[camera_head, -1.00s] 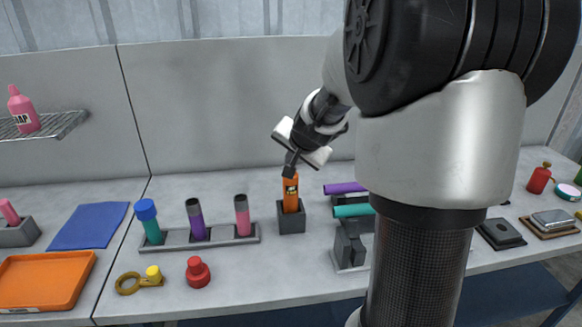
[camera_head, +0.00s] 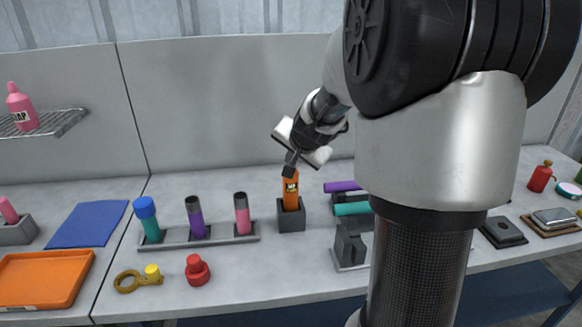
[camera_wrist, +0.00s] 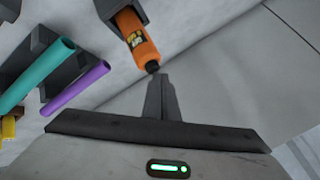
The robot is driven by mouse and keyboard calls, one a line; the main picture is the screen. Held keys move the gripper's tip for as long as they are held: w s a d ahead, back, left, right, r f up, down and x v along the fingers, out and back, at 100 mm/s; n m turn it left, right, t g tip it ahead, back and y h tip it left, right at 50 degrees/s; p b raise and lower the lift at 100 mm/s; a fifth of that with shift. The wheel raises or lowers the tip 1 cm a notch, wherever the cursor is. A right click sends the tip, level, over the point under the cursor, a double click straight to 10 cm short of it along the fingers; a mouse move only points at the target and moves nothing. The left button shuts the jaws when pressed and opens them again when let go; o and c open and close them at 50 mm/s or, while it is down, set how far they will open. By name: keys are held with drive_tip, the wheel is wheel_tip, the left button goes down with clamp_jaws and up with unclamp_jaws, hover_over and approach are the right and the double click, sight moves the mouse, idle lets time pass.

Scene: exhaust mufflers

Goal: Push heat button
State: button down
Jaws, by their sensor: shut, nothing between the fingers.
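An orange, bottle-like tool (camera_head: 291,188) with a black label stands upright in a dark grey block holder (camera_head: 291,222) near the middle of the bench. In the wrist view the same orange tool (camera_wrist: 138,38) has a dark, narrow top. My gripper (camera_head: 289,168) is shut and empty, with its fingertips right at that dark top. In the wrist view my gripper (camera_wrist: 157,78) meets or almost meets the top; I cannot tell whether they touch. The label is too small to read surely, and no separate heat button can be made out.
A grey rack (camera_head: 178,240) with teal, purple and pink tubes stands left of the holder. Purple (camera_head: 340,187) and teal (camera_head: 352,209) tubes lie at right. A red knob-like piece (camera_head: 197,270) and a yellow ring tool (camera_head: 138,279) are in front. The wall is behind.

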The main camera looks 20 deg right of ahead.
idle(0.4)
drive_tip(key=shift+r+p, duration=0.3)
drive_tip(key=shift+p, duration=0.05)
drive_tip(key=shift+r, duration=0.1)
wheel_tip(320, 180, up, 6)
drive_tip(key=p, duration=0.5)
